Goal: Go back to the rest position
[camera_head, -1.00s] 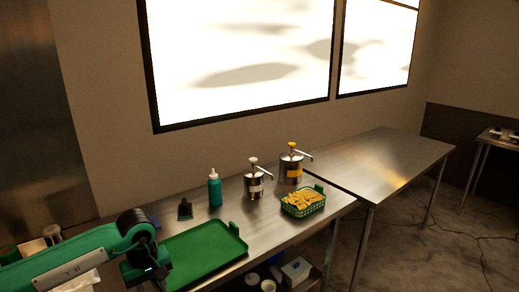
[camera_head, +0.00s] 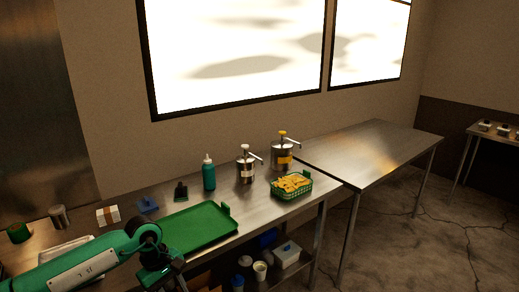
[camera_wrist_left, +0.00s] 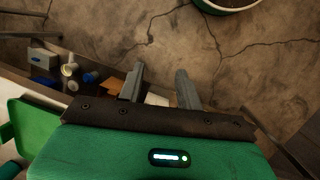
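My left gripper (camera_head: 172,280) is at the lower left of the head view, in front of the near edge of the steel counter, its tip cut off by the frame. In the left wrist view its two grey fingers (camera_wrist_left: 160,85) stand apart with nothing between them, above the floor beside the counter's lower shelf. My right gripper is in neither view.
A green tray (camera_head: 203,229) lies on the counter close to my left arm. Behind it stand a teal bottle (camera_head: 209,174), two pump dispensers (camera_head: 245,170) and a green basket (camera_head: 292,190) of yellow food. A bare steel table (camera_head: 372,148) is at right.

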